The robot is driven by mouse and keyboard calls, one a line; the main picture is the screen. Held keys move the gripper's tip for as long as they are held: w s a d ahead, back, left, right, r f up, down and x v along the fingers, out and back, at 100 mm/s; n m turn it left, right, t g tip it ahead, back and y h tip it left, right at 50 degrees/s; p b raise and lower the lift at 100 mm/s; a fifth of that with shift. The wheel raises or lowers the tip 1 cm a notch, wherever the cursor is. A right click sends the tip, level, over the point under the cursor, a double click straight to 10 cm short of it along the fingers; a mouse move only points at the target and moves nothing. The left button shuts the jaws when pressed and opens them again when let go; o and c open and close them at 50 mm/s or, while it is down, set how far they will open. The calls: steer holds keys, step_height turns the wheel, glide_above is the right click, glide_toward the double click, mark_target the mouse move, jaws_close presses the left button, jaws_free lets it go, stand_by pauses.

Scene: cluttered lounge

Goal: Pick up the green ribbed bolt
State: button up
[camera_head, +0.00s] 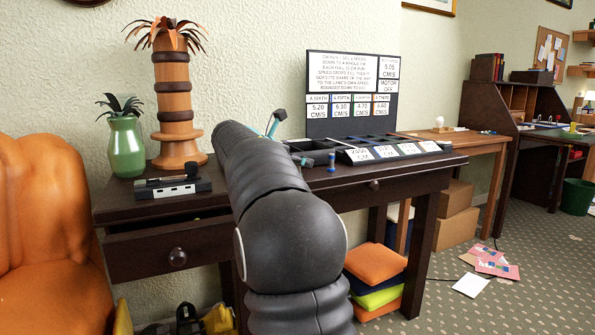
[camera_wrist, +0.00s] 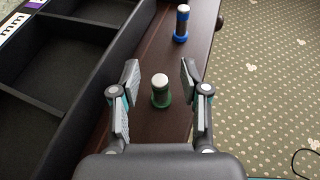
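The green ribbed bolt (camera_wrist: 160,92) stands upright on the dark wooden table (camera_wrist: 152,133) in the wrist view, its pale round top facing the camera. My gripper (camera_wrist: 159,78) is open, with one finger on each side of the bolt and a gap to both. The fingers do not appear to touch it.
A blue bolt (camera_wrist: 181,24) stands farther along the table, and it also shows in the head view (camera_head: 332,162). A black compartment tray (camera_wrist: 88,62) lies left of the fingers. The table edge drops to patterned carpet (camera_wrist: 262,75) on the right.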

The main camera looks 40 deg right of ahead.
jaws_close()
steer(key=shift+r, duration=0.15)
